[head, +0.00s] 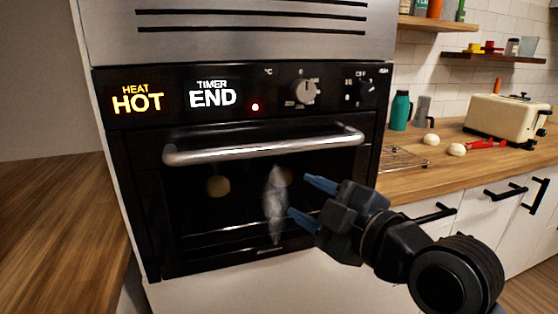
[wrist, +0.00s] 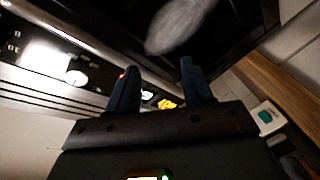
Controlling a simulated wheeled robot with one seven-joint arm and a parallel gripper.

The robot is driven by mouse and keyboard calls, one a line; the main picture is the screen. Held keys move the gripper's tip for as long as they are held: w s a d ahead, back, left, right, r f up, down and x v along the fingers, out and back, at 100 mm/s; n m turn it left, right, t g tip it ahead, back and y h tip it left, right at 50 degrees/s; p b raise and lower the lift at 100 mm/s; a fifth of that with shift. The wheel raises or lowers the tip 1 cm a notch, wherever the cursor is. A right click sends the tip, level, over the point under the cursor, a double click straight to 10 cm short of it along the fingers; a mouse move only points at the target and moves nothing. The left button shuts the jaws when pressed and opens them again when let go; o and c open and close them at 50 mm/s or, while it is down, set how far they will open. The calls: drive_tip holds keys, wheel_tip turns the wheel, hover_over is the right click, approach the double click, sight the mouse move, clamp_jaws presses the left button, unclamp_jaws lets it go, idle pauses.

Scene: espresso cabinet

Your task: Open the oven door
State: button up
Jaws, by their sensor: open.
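The black oven door (head: 235,215) is shut, with a long silver bar handle (head: 265,143) across its top. Two round pale shapes show behind its dark glass. My gripper (head: 298,196) is open and empty, in front of the right half of the door and below the handle; it does not touch the handle. In the wrist view its two dark blue fingers (wrist: 158,82) stand apart, with the oven front beyond them. A wisp of steam (head: 275,203) shows in front of the glass. The panel (head: 240,92) above reads HEAT HOT and TIMER END, with a red light and knobs.
Another wooden surface (head: 55,225) lies at the left. Drawers with black handles are below the right counter.

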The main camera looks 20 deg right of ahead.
sight(284, 149)
drive_tip(key=w+d+r+n+g+y+b, duration=0.1)
drive_tip(key=w+r+n+b, duration=0.1)
drive_tip(key=w+r+n, duration=0.35)
drive_tip(key=shift+n, duration=0.95)
drive_tip(key=shift+a+r+p+x, duration=0.1)
drive_tip(key=shift+a+p+x, duration=0.15)
drive_tip(key=shift+x, duration=1.15)
drive_tip(key=shift+a+r+p+x, duration=0.1)
drive_tip(key=shift+p+x, duration=0.15)
drive_tip(key=shift+x, duration=1.2)
drive_tip(key=shift+s, duration=0.15)
drive_tip(key=shift+c, duration=0.4)
clamp_jaws()
drive_tip(key=shift+g, duration=0.3)
